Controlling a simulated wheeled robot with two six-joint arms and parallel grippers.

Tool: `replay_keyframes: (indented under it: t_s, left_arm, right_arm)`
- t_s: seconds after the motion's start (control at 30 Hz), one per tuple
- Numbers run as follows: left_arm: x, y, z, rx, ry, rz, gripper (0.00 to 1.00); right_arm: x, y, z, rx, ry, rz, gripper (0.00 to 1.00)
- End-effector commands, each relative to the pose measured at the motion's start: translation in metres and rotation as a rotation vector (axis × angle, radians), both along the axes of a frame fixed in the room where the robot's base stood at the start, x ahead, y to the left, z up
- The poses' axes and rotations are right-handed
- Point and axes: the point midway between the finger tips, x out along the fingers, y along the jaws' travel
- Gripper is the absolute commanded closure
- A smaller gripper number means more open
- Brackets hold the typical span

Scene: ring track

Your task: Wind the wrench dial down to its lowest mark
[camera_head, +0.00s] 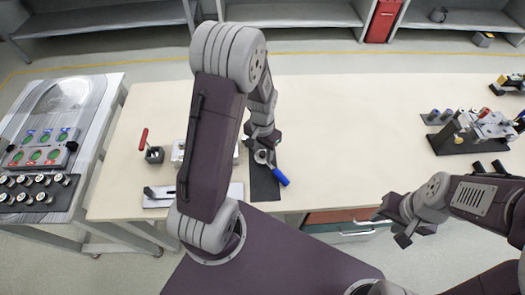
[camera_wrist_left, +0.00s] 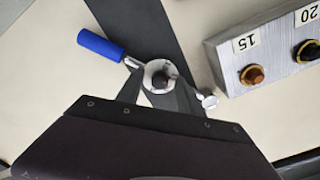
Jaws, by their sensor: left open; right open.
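The wrench has a blue handle (camera_head: 279,176) that points toward the table's front edge. It also shows in the left wrist view, with its blue handle (camera_wrist_left: 101,45) at upper left and its round metal head (camera_wrist_left: 160,76) near the centre. A dark knob sits in the middle of that head. My left gripper (camera_head: 263,156) is open over the wrench head, its fingers (camera_wrist_left: 160,95) on either side and below the head in the wrist view. I cannot tell if they touch it. No dial marks are readable. My right gripper (camera_head: 392,222) is open and empty beyond the table's front edge.
A black strip (camera_head: 263,187) lies under the wrench. A grey block (camera_wrist_left: 265,65) with labels 15 and 20 stands beside it. A red-handled tool (camera_head: 145,140) and a grey plate (camera_head: 160,197) lie left. A black fixture (camera_head: 475,130) stands right. The table's middle right (camera_head: 350,130) is clear.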

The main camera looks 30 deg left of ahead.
Motion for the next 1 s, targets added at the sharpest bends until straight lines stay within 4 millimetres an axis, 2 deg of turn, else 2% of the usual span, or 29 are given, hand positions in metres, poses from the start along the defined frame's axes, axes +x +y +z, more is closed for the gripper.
replay_keyframes:
  t_s: [0.17, 0.33, 1.0]
  left_arm:
    - [0.0000, 0.0000, 0.0001, 0.000, 0.000, 0.000, 0.56]
    - [0.0000, 0.0000, 0.0002, 0.000, 0.000, 0.000, 1.00]
    - [0.0003, 0.0000, 0.0010, 0.000, 0.000, 0.062, 1.00]
  right_arm:
    - [0.0000, 0.0000, 0.0001, 0.000, 0.000, 0.000, 0.56]
    - [0.0000, 0.0000, 0.0001, 0.000, 0.000, 0.000, 0.56]
    - [0.0000, 0.0000, 0.0034, 0.000, 0.000, 0.000, 0.56]
